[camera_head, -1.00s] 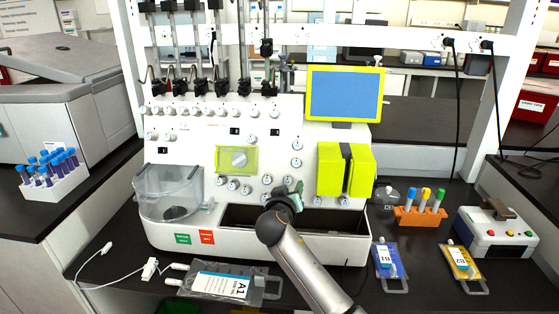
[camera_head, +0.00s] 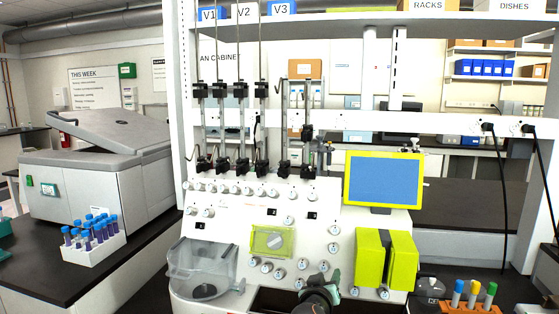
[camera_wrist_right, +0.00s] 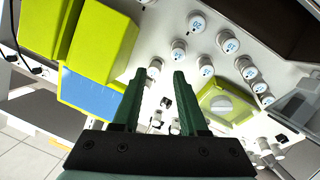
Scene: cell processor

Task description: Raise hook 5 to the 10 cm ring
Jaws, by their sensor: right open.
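The white cell processor (camera_head: 225,232) stands on the dark bench. Several thin vertical poles rise from its top, with black clamps and hooks on them. The rightmost pole's upper black clamp (camera_head: 307,131) sits partway up, lower than the upper clamps on the left poles (camera_head: 240,90). No hook numbers or 10 cm ring can be read, so I cannot tell which is hook 5. My right gripper (camera_head: 331,277) is low in front of the processor's panel, away from the hooks. In the right wrist view its green fingers (camera_wrist_right: 158,76) are apart and empty, facing the knobs. My left gripper is out of view.
A blue screen in a yellow frame (camera_head: 383,181) stands right of the poles. A yellow-green block (camera_head: 372,258) juts from the panel below it. A white shelf upright (camera_head: 190,110) is left of the poles. A tube rack (camera_head: 90,254) sits at left.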

